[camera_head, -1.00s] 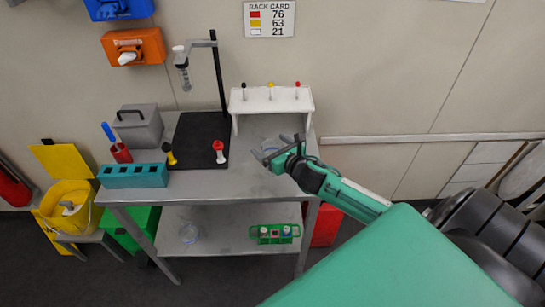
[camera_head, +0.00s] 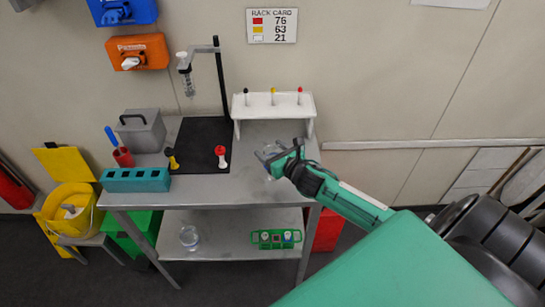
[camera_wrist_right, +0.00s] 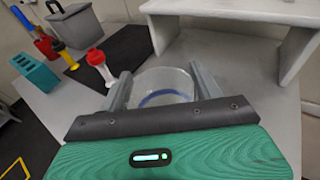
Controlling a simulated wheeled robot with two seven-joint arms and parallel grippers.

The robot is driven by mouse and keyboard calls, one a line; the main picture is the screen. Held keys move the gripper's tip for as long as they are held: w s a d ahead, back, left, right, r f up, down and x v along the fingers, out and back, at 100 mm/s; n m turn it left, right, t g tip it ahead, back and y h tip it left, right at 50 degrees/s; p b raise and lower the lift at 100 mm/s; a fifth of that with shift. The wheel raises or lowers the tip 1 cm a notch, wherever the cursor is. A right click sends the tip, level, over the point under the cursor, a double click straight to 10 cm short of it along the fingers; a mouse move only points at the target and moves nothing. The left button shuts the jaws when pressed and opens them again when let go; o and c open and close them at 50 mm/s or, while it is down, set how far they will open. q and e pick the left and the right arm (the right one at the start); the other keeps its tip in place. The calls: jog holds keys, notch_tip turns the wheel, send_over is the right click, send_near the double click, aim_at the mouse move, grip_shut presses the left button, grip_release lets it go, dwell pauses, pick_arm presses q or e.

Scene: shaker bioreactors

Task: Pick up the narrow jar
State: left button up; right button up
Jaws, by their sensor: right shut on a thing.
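A clear glass jar (camera_wrist_right: 163,82) with a blue line around it stands between the two fingers of my right gripper (camera_wrist_right: 162,92) in the right wrist view. The fingers are shut on its sides. In the head view, the same gripper (camera_head: 273,160) holds the jar (camera_head: 266,151) at the table's right part, in front of the white rack; whether it touches the tabletop I cannot tell. A second clear glass jar (camera_head: 189,237) stands on the lower shelf. I cannot tell from the pictures which jar is narrower. My left gripper is not in view.
The white rack (camera_head: 273,102) with small coloured-top sticks stands behind the jar. A black stand (camera_head: 205,142), red-capped and yellow-capped pieces, a teal block (camera_head: 136,180) and a grey box (camera_head: 140,129) fill the left. A green rack (camera_head: 276,240) sits on the lower shelf.

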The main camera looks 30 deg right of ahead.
notch_tip(320, 180, up, 20)
jog(key=b, duration=0.2)
dwell(0.4)
